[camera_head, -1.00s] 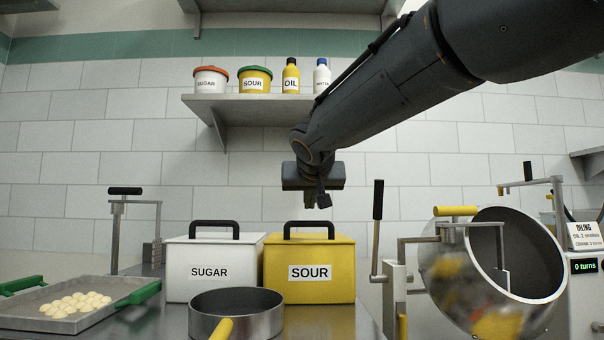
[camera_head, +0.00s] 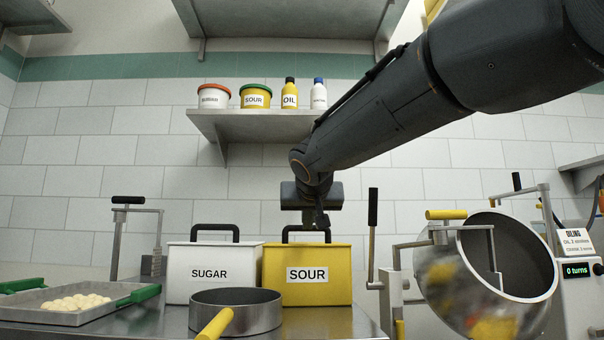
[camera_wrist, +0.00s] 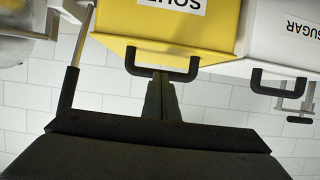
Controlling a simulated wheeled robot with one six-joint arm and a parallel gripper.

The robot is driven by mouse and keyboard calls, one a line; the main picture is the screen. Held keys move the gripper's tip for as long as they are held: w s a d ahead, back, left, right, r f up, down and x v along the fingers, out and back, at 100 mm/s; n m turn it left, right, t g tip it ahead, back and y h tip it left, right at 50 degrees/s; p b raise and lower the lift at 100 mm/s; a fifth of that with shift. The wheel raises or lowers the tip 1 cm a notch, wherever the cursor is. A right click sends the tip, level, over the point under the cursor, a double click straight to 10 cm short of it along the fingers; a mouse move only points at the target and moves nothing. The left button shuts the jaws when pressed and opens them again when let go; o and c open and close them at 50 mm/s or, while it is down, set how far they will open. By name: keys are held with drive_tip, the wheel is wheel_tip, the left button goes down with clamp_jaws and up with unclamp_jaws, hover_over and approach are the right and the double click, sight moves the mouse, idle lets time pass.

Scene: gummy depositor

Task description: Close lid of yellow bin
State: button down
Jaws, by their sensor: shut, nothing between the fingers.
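The yellow bin (camera_head: 307,292), labelled SOUR, stands on the metal counter. Its yellow lid (camera_head: 335,245) with a black handle (camera_head: 286,236) lies across the top and looks level; no clear gap shows. The bin (camera_wrist: 205,25) also shows upside down in the wrist view, with the lid's handle (camera_wrist: 163,73) near my fingers. My gripper (camera_head: 318,224) is shut and empty, pointing down above the lid by the right side of the handle. It also shows in the wrist view (camera_wrist: 161,76), where the fingertips overlap the handle. I cannot tell whether they touch it.
A white SUGAR bin (camera_head: 210,287) stands close on the left. A pan (camera_head: 255,314) with a yellow handle is in front. A tray (camera_head: 30,311) of pale pieces lies far left. A lever (camera_head: 373,215) and a tilted drum (camera_head: 450,295) stand right. A shelf (camera_head: 240,122) hangs behind.

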drive_tip(key=shift+w+d+f, duration=0.1)
drive_tip(key=shift+w+f, duration=0.05)
drive_tip(key=shift+f, duration=0.95)
drive_tip(key=r+p+v, duration=0.1)
drive_tip(key=v, duration=0.8)
drive_tip(key=shift+w+r, duration=0.3)
drive_tip(key=shift+w, duration=0.05)
